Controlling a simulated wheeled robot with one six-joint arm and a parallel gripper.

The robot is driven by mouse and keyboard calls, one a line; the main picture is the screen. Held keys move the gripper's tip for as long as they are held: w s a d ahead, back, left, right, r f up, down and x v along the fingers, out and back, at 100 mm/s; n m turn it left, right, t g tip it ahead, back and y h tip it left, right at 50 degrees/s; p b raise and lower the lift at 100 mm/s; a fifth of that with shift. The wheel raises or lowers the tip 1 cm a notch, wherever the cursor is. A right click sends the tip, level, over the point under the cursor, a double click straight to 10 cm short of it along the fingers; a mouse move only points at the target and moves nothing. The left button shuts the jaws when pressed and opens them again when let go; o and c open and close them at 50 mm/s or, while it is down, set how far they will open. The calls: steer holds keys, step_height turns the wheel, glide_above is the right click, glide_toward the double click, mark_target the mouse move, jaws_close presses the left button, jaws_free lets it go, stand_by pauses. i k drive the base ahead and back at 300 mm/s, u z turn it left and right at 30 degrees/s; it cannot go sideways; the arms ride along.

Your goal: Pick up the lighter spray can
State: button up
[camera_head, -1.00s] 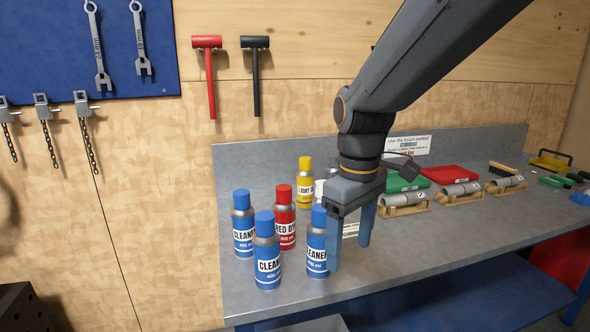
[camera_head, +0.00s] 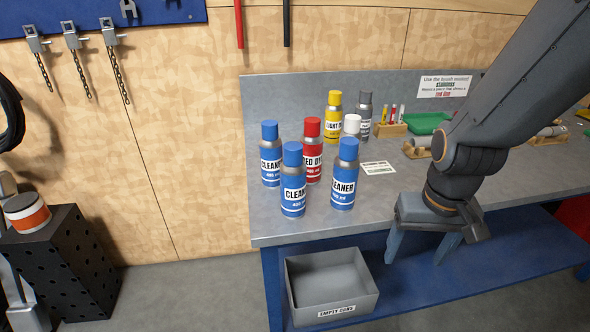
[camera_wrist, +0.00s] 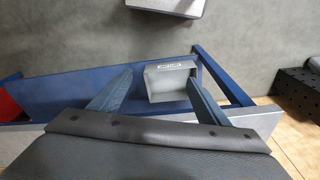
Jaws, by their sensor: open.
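A yellow spray can (camera_head: 333,118) with a label starting "LIGHT" stands upright in the back row of cans on the bench. A red can (camera_head: 312,150) labelled "RED DY…" and three blue-capped cleaner cans (camera_head: 293,180) stand in front and to its left. A grey can (camera_head: 364,115) stands right of it, and a white-capped can (camera_head: 351,127) is partly hidden behind a cleaner can. My gripper (camera_head: 418,256) is open and empty, pointing down at the bench's front edge, right of and well apart from the cans. Its two fingers show in the wrist view (camera_wrist: 160,76); no cans show there.
A grey bin (camera_head: 350,307) labelled "EMPTY CANS" sits below the bench top, and it also shows in the wrist view (camera_wrist: 172,90). A white card (camera_head: 378,168) lies right of the cans. A marker holder (camera_head: 391,129) and green tray (camera_head: 428,123) are farther back.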

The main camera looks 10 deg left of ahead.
mark_target(293, 179)
steer(key=k, duration=1.3)
steer(key=u, duration=0.5)
steer(key=i, duration=1.3)
steer(key=u, duration=0.05)
